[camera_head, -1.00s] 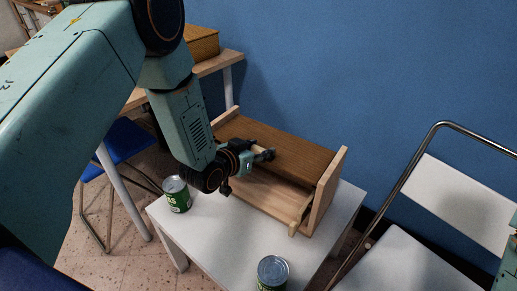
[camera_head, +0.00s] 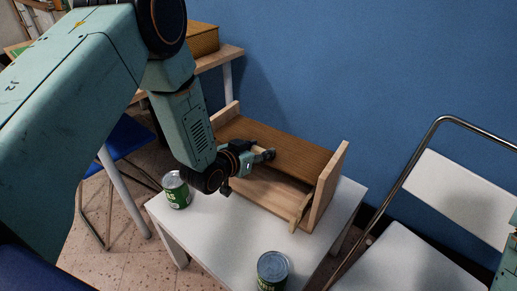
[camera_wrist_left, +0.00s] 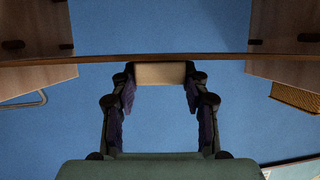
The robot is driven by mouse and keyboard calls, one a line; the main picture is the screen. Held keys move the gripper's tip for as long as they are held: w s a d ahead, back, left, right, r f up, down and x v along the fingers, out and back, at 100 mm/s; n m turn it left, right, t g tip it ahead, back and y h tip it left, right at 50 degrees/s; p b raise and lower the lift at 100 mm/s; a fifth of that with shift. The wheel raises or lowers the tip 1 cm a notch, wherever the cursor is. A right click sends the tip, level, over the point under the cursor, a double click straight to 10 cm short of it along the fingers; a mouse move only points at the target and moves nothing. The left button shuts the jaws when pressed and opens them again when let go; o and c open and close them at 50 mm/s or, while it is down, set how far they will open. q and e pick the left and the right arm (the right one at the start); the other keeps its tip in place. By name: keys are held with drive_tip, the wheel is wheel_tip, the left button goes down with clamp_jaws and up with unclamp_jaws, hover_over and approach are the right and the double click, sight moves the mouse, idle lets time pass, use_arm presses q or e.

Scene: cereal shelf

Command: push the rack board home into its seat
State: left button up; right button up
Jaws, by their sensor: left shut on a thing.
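The wooden rack (camera_head: 329,185) stands on a white table, with pale panels at both ends. The brown rack board (camera_head: 285,150) spans between the end panels; in the left wrist view its edge (camera_wrist_left: 220,57) runs across nearly level. My left gripper (camera_head: 266,154) is at the board's front edge. In the left wrist view my left gripper (camera_wrist_left: 160,85) is shut on a pale wooden block (camera_wrist_left: 160,73) that touches the board's edge. I cannot tell whether the block is part of the board. The fingers and wrist hide part of the rack's front. My right gripper is not in view.
A green-labelled can (camera_head: 177,190) stands at the white table's (camera_head: 225,235) left edge, close to my wrist. Another can (camera_head: 272,270) stands at the front. A white chair (camera_head: 450,200) is at the right. A blue wall is behind.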

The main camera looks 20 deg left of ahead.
use_arm(q)
drive_tip(key=shift+f+b, duration=0.4)
drive_tip(key=shift+f, duration=0.25)
drive_tip(key=o, duration=1.4)
drive_tip(key=shift+o, duration=0.2)
drive_tip(key=v, duration=1.2)
